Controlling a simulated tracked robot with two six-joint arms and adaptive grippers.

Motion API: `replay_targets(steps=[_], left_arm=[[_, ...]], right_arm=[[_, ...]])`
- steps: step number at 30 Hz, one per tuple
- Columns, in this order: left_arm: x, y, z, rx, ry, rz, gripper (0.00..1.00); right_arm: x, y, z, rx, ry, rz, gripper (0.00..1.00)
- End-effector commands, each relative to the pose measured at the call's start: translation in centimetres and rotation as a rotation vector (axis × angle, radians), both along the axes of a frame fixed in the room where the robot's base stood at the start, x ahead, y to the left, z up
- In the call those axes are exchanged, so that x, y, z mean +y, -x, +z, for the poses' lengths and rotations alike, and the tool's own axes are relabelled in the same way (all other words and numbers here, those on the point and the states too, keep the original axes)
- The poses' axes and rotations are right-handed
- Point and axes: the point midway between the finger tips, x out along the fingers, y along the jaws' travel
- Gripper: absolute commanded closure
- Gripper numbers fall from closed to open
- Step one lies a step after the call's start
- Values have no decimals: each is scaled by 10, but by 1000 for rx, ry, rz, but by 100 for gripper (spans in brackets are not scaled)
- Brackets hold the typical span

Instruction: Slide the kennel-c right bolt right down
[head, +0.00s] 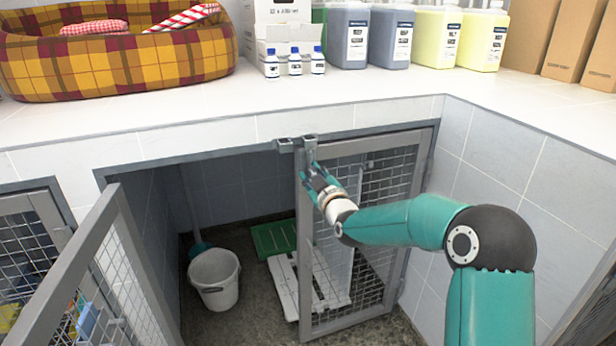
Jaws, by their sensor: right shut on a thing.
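The kennel's right mesh door (385,180) stands in the right half of the opening, its top edge close along the grey frame. A small grey metal bolt (309,143) is at this door's upper left corner, by a bracket (286,145) on the frame's top rail. My right gripper (314,172) is at the bolt, just below the rail, and is shut on it; the fingers partly hide the bolt, so its exact travel cannot be told. The kennel's left mesh door (105,270) is swung open toward me. My left gripper is out of view.
Inside the kennel are a white bucket (214,280), a green slatted piece (273,238) and a white panel (292,285). The countertop above holds a plaid pet bed (130,65), small bottles (295,64), large jugs (390,38) and cardboard boxes (545,35). The counter's front strip is clear.

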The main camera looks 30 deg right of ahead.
Motion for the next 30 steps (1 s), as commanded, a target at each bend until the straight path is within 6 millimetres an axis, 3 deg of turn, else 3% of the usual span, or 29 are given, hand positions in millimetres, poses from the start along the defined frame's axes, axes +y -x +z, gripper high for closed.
replay_targets(steps=[1,5,15,16,18,30], left_arm=[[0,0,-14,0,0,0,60],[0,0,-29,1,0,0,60],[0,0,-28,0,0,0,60],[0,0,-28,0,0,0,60],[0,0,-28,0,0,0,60],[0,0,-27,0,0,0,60]], right_arm=[[1,0,-15,5,8,3,100],[1,0,-28,5,9,3,100],[2,-1,-30,12,8,4,100],[2,-1,-30,13,8,5,68],[2,-1,-30,13,7,5,56],[2,2,-27,4,4,3,54]])
